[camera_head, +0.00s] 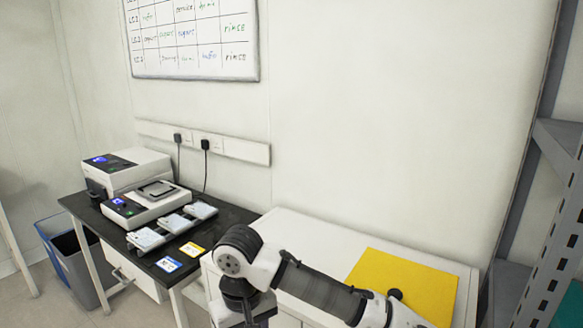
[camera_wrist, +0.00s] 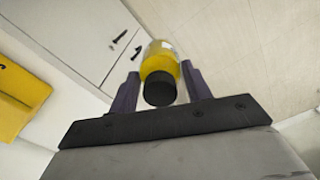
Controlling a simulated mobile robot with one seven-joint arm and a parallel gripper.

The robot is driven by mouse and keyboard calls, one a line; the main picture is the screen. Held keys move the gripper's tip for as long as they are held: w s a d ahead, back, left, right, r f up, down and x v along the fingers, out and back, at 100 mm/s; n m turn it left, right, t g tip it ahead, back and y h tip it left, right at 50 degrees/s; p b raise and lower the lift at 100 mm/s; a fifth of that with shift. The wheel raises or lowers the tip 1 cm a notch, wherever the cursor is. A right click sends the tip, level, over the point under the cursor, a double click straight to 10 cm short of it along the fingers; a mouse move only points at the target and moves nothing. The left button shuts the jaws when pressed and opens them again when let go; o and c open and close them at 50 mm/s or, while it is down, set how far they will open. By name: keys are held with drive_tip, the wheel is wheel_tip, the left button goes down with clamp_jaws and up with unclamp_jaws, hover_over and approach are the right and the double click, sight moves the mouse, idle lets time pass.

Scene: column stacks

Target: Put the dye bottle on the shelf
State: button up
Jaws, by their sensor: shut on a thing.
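The dye bottle (camera_wrist: 159,54) shows in the wrist view, with a yellow body and a black cap facing the camera. My gripper (camera_wrist: 158,83) is shut on it, one dark finger on each side. Below the bottle in that view are the white cabinet front and the floor. The bottle and the fingers are hidden there. A grey metal rack (camera_head: 563,240) with an upright full of holes stands at the right edge; its shelf surfaces barely show.
At left, a black-topped bench (camera_head: 95,212) holds instruments, several small packs and two cards. A grey-blue bin (camera_head: 75,255) stands on the floor. A whiteboard (camera_head: 195,38) hangs above.

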drive_tip(key=w+d+f+m, duration=0.1)
drive_tip(key=d+f+m, duration=0.1)
drive_tip(key=f, duration=1.1)
drive_tip(key=w+d+f+m, duration=0.1)
drive_tip(key=d+f+m, duration=0.1)
drive_tip(key=f, duration=1.1)
drive_tip(key=w+d+f+m, duration=0.1)
drive_tip(key=d+f, duration=0.3)
drive_tip(key=f, duration=0.9)
drive_tip(key=shift+w+d+f+m, duration=0.15)
drive_tip(key=shift+w+d+m, duration=0.1)
drive_tip(key=shift+m, duration=0.35)
drive_tip(key=shift+a+f+b, duration=0.1)
drive_tip(key=shift+f+b, duration=0.7)
drive_tip(key=shift+f, duration=0.05)
drive_tip(key=w+a+r, duration=0.3)
drive_tip(key=w+r, duration=0.1)
drive_tip(key=s+d+f, duration=0.3)
drive_tip(key=s, duration=0.1)
drive_tip(key=shift+f, duration=0.4)
drive_tip(key=shift+d, duration=0.1)
